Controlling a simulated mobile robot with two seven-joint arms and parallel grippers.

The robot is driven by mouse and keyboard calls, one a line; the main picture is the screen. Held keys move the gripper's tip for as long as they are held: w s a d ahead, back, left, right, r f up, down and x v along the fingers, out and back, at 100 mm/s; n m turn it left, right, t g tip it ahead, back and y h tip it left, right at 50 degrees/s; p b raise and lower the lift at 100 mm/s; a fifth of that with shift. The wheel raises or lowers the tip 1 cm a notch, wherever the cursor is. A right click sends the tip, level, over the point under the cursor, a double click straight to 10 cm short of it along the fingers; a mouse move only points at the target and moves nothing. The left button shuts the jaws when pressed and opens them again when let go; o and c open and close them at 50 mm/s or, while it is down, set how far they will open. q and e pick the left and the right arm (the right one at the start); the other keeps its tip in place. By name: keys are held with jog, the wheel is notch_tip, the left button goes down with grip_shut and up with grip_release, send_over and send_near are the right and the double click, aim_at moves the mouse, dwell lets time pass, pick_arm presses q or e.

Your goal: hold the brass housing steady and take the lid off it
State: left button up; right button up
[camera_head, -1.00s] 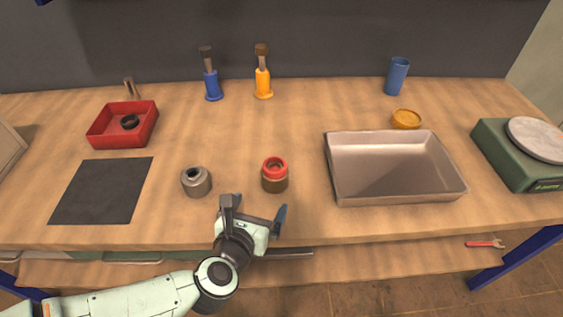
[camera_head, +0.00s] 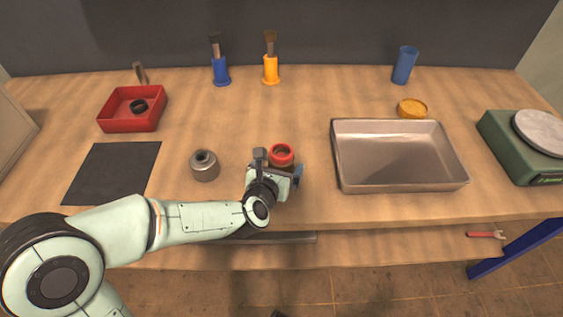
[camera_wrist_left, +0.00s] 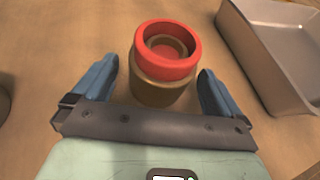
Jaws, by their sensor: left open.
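The brass housing (camera_head: 290,168) is a short brown-gold cylinder standing upright on the bench, with a red ring-shaped lid (camera_head: 281,153) on top. In the left wrist view the housing (camera_wrist_left: 161,94) and its red lid (camera_wrist_left: 168,65) stand just ahead of and partly between the blue fingers. My left gripper (camera_head: 279,167) is open at the near side of the housing, one finger on each side, with gaps showing. In the head view the gripper hides much of the housing's lower part. My right gripper is not in view.
A grey metal cylinder (camera_head: 204,166) stands left of the housing, near a dark mat (camera_head: 112,172). A steel tray (camera_head: 400,187) is close on the right. A red bin (camera_head: 118,124), two brush holders, a blue cup (camera_head: 405,65) and green scales (camera_head: 520,150) stand farther off.

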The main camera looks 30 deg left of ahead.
pick_arm(q)
jog(key=shift+x, duration=1.1)
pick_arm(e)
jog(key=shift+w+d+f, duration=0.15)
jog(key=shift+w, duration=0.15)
pick_arm(q)
jog(key=shift+r, duration=0.1)
jog(key=c, duration=1.4)
notch_tip(320, 180, up, 20)
jog(key=p, duration=0.9)
jog(key=shift+p, duration=0.4)
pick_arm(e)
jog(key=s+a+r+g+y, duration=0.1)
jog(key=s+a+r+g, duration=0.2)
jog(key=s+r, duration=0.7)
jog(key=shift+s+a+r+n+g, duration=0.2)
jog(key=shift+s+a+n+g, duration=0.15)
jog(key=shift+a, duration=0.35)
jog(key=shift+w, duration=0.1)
